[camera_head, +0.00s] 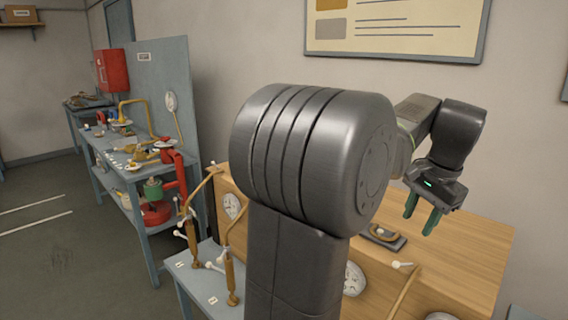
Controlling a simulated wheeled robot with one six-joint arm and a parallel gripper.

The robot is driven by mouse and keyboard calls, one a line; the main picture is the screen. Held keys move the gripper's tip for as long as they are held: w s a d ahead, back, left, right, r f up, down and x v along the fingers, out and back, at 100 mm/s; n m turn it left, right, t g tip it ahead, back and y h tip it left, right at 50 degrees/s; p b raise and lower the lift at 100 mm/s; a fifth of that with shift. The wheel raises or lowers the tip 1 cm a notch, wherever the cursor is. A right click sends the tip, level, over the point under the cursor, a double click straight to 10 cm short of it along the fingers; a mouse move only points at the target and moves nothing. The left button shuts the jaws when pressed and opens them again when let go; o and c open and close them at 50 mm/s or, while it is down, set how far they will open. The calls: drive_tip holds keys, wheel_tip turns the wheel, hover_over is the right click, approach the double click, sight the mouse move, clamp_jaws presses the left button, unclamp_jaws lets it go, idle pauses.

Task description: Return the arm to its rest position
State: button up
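My gripper (423,218) is at the right, at the end of my dark grey arm. Its two green fingers point down and stand apart, with a gap between them and nothing seen in it. It hangs above the wooden cabinet (473,253), in front of the wall. My large arm joint fills the middle of the view and hides part of the cabinet and the table. A dark tray with a tan ring-shaped part (383,233) lies on the cabinet top, left of and below the fingers.
Brass pump-like stands (230,270) rise from a grey-blue table (183,262) left of my arm. A workbench (100,150) with several parts and a red-and-green device (155,200) is further left. A framed board (395,47) hangs on the wall. The floor at left is clear.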

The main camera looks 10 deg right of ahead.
sight(398, 262)
drive_tip(key=f, duration=0.4)
drive_tip(key=w+f, duration=0.1)
drive_tip(key=f, duration=0.3)
drive_tip(key=w+a+f, duration=0.1)
drive_tip(key=f, duration=0.4)
drive_tip(key=shift+w, duration=0.2)
drive_tip(key=shift+w+f, duration=0.1)
drive_tip(key=shift+f, duration=0.1)
drive_tip(key=shift+m, duration=0.3)
drive_tip(key=shift+r, duration=0.1)
